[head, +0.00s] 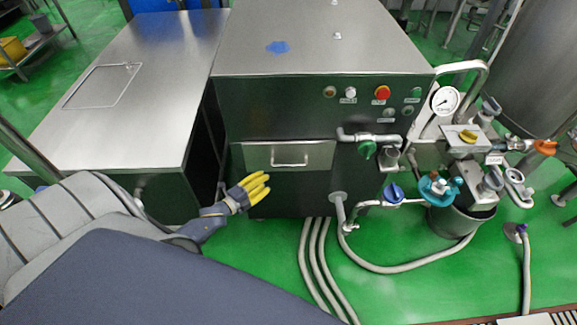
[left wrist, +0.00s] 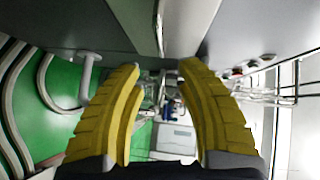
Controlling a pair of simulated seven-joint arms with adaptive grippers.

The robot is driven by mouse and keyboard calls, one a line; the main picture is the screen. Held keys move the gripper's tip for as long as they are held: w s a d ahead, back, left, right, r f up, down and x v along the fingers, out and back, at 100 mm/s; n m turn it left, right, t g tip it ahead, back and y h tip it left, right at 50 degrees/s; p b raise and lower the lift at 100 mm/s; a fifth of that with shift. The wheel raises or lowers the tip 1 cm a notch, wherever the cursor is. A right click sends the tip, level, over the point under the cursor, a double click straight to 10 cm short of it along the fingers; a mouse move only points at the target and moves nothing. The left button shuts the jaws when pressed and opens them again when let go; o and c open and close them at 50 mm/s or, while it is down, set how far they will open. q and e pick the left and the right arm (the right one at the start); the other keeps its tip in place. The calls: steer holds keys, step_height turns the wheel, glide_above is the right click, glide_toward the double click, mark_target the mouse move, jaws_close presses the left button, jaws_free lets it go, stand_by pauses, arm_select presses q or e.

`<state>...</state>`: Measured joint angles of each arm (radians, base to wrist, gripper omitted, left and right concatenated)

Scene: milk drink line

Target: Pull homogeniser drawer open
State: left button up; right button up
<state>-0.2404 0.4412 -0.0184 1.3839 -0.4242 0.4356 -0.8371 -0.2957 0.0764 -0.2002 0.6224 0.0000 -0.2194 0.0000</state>
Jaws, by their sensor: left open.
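The homogeniser (head: 325,40) is a steel cabinet in the middle of the head view. Its drawer front (head: 262,155) is a pale metal panel on the dark face, with a bar handle (head: 289,164). The drawer looks shut or nearly so. My left gripper (head: 262,184), with yellow fingers, is just left of and below the handle, apart from it. In the left wrist view the same gripper (left wrist: 160,70) has its fingers spread with nothing between them; I cannot make out the handle there. My right gripper is not in view.
A steel table (head: 120,80) stands left of the cabinet. Valves, pipes and a pressure gauge (head: 445,101) crowd its right side, above a bucket (head: 455,222). Hoses (head: 318,260) run along the green floor below. A red button (head: 382,92) sits above the drawer.

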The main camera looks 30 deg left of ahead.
mark_target(288, 165)
arm_select(q)
steer(key=x, duration=1.3)
steer(key=shift+w+d, duration=0.1)
steer(key=shift+w, duration=0.25)
jaws_close()
